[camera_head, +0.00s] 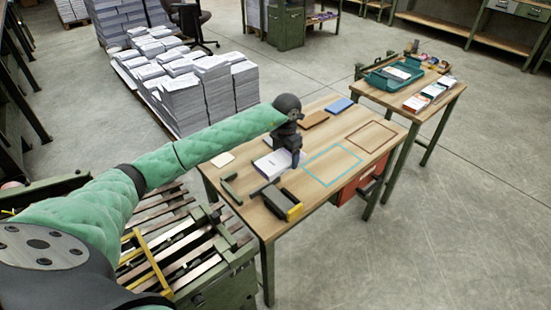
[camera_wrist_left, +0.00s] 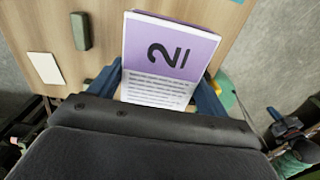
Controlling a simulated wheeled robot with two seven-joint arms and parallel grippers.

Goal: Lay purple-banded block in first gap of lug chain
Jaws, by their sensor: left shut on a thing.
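The purple-banded block (camera_wrist_left: 165,60) is a white printed stack with a purple band marked with a 2. In the left wrist view it lies between the two blue fingers of my left gripper (camera_wrist_left: 160,92), which is shut on it. In the head view the block (camera_head: 274,165) is at the wooden table, under my left gripper (camera_head: 291,157), partly hidden by it. I cannot tell whether it rests on the table or is slightly raised. The lug chain (camera_head: 186,243) is at the lower left, with slats and gaps, partly covered by my left arm. My right gripper is not in view.
The wooden table (camera_head: 330,140) bears a blue block (camera_head: 339,105), a brown block (camera_head: 313,119), a white card (camera_head: 222,159) and a black-and-yellow tool (camera_head: 291,207). A turquoise outline (camera_head: 332,183) encloses bare tabletop. A second table with a teal crate (camera_head: 383,80) stands behind right.

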